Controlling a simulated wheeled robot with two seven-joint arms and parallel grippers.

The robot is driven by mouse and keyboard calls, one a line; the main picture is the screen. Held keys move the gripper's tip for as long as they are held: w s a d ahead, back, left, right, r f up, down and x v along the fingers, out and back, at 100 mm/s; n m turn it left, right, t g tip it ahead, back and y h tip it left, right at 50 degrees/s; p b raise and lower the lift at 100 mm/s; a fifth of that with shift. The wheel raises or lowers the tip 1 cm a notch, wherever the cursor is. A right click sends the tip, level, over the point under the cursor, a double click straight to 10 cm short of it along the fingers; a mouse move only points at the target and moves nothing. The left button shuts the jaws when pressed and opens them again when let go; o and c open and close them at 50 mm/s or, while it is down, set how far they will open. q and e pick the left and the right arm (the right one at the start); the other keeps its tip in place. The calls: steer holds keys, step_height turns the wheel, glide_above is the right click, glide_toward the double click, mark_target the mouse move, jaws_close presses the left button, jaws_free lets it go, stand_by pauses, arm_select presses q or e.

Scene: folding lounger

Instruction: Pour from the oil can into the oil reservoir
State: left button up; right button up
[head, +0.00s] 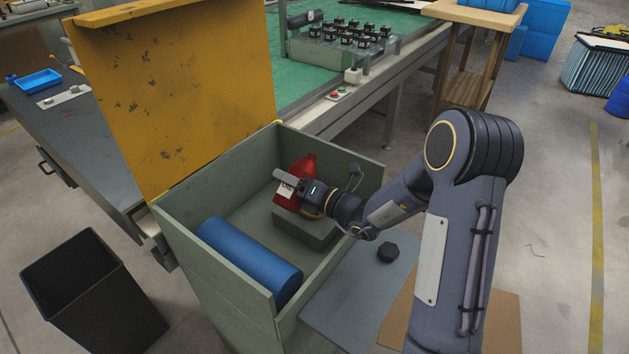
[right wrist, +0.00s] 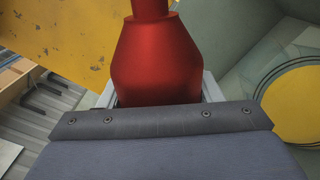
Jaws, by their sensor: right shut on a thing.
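The red oil can (head: 302,168), with a white label reading partly "OIL", is inside the open grey-green box. It also shows in the right wrist view (right wrist: 158,62), its shoulder and neck rising from between my fingers. My right gripper (head: 291,183) is shut around it. The can looks tilted in the head view; its base is mostly hidden by the gripper. A raised grey-green block (head: 305,230) lies below, with a yellow rounded edge partly hidden behind the gripper. In the right wrist view a yellow disc (right wrist: 288,105) shows at right. I cannot tell which part is the reservoir. My left gripper is out of view.
The yellow lid (head: 175,85) stands open behind the box wall (head: 205,270). A blue cylinder (head: 248,260) lies in the box's front left. A dark bin (head: 90,295) stands at left.

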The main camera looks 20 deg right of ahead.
steer(key=shift+a+m, duration=0.1)
steer(key=shift+m, duration=0.2)
stand_by(0.4)
steer(key=shift+s+a+f+m, duration=0.15)
steer(key=shift+a+f+m, duration=0.05)
steer(key=shift+f+m, duration=0.7)
stand_by(1.6)
steer(key=shift+s+a+r+m+p, duration=0.1)
steer(key=shift+r+m+p, duration=0.45)
steer(key=shift+m+p, duration=0.4)
stand_by(1.5)
steer(key=shift+f+m+p, duration=0.2)
steer(key=shift+m+p, duration=0.35)
steer(key=shift+m, duration=0.1)
stand_by(1.7)
